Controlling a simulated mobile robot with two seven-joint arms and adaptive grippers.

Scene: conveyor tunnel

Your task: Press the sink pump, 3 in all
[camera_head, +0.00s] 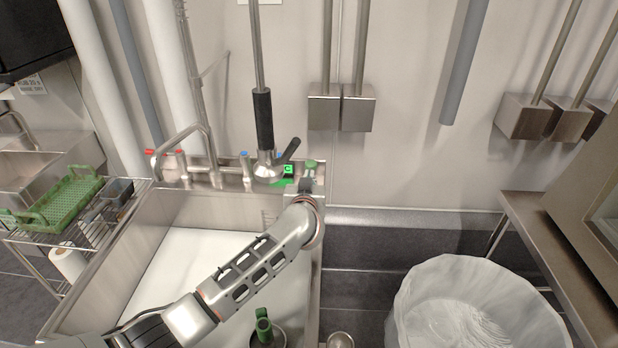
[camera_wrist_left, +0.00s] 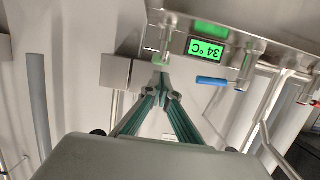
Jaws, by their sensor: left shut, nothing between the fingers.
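The sink pump (camera_head: 310,164), a small fitting with a green top, stands on the back ledge of the metal sink (camera_head: 170,215), at its right end. My left arm reaches across the basin from the bottom, and my left gripper (camera_head: 306,185) is just in front of the pump, partly hidden by my wrist. In the left wrist view, which is turned upside down, my left gripper (camera_wrist_left: 161,76) is shut with its green-grey fingers together and empty. Its tips are right at the pump's green top (camera_wrist_left: 160,63); I cannot tell whether they touch.
A green temperature display (camera_wrist_left: 205,51) and a black-handled sprayer (camera_head: 264,120) are close beside the pump. A tap (camera_head: 205,150) stands farther left. A lined bin (camera_head: 475,310) is at the lower right. A green rack (camera_head: 68,200) is at the left.

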